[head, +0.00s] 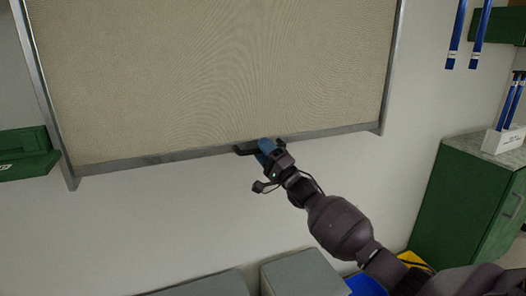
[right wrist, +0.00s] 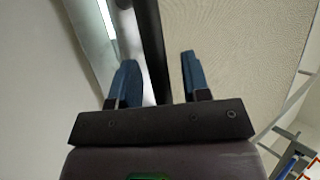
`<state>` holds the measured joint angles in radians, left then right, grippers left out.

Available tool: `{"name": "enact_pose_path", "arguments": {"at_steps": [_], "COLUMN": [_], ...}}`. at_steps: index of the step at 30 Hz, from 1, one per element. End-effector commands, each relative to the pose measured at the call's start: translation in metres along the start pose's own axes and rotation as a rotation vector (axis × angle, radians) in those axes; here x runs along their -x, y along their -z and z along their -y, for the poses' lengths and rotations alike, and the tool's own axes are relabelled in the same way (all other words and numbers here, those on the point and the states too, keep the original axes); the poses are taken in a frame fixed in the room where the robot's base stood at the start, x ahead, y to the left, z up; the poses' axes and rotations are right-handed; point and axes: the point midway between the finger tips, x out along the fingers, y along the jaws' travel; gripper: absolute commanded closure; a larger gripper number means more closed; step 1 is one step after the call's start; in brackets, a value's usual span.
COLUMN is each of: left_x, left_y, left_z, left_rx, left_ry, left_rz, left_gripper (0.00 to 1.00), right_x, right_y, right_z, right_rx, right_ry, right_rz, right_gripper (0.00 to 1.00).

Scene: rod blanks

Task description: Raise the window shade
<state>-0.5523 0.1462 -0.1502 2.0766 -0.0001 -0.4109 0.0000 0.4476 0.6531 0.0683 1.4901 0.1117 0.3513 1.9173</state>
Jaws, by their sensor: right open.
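The beige window shade (head: 220,70) hangs lowered in a grey frame, with a grey bar (head: 200,154) along its bottom edge. A dark handle (head: 243,151) sticks out at the middle of this bar. My right gripper (head: 264,147) is at the handle, partly covering it. In the right wrist view my right gripper (right wrist: 158,60) has its two blue fingers apart, with the dark handle (right wrist: 152,45) between them, nearer the left finger. The shade's cloth (right wrist: 230,50) fills the area behind the right finger. My left gripper is not in view.
A green bin (head: 25,150) is on the wall at the left. A green cabinet (head: 465,200) stands at the right, with a white holder of blue rods (head: 503,140) on top. Grey boxes (head: 300,275) stand below the shade. The wall under the shade is bare.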

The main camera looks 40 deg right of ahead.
Motion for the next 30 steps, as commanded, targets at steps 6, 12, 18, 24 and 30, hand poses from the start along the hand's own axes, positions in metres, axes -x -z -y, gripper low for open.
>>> {"name": "enact_pose_path", "arguments": {"at_steps": [6,12,18,24,30], "left_x": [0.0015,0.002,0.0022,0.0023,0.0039], "left_y": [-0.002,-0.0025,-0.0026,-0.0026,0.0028], "left_z": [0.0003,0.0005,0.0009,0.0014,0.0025], "left_rx": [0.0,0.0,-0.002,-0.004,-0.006], "left_ry": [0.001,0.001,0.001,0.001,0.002], "left_rz": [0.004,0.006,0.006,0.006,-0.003], "left_gripper": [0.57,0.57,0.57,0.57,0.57], "right_x": [-0.002,-0.0019,-0.0018,-0.0019,-0.0095], "right_y": [0.0,0.0,0.0,0.0,-0.0011], "right_z": [-0.0004,-0.0003,-0.0002,-0.0001,0.0063], "right_rx": [0.0,0.001,0.001,0.001,0.002], "right_ry": [-0.001,-0.001,-0.001,-0.001,0.002], "right_rz": [0.0,0.0,0.0,0.0,-0.001], "right_gripper": [0.57,0.72,1.0,1.0,1.0]}}
